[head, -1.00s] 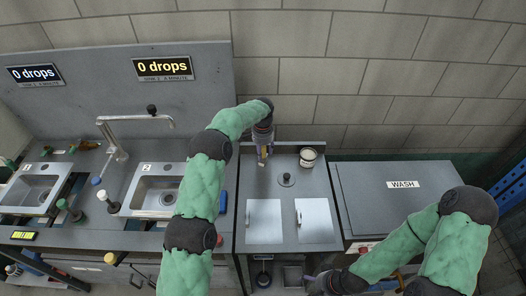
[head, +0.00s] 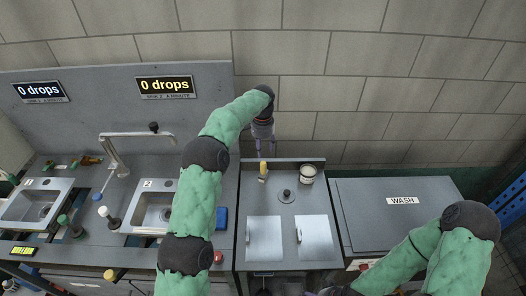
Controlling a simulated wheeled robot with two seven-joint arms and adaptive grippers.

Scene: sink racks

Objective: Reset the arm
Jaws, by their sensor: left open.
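My left arm reaches up from the bottom and bends down at the back of the middle counter. Its gripper (head: 266,152) is open, with two thin fingers pointing down and nothing visible between them. It hangs just above and behind a small yellow-topped item (head: 263,168) on the counter, apart from it as far as I can see. My right arm lies at the lower right. Its gripper (head: 325,292) is mostly cut off by the bottom edge, so its jaws are hidden.
A white-rimmed cup (head: 308,172) and a knobbed round lid (head: 286,195) stand on the middle counter (head: 284,209). Two light panels (head: 314,242) lie in front. A grey WASH box (head: 365,195) is at right. Sinks (head: 153,211) and a faucet (head: 113,150) are at left.

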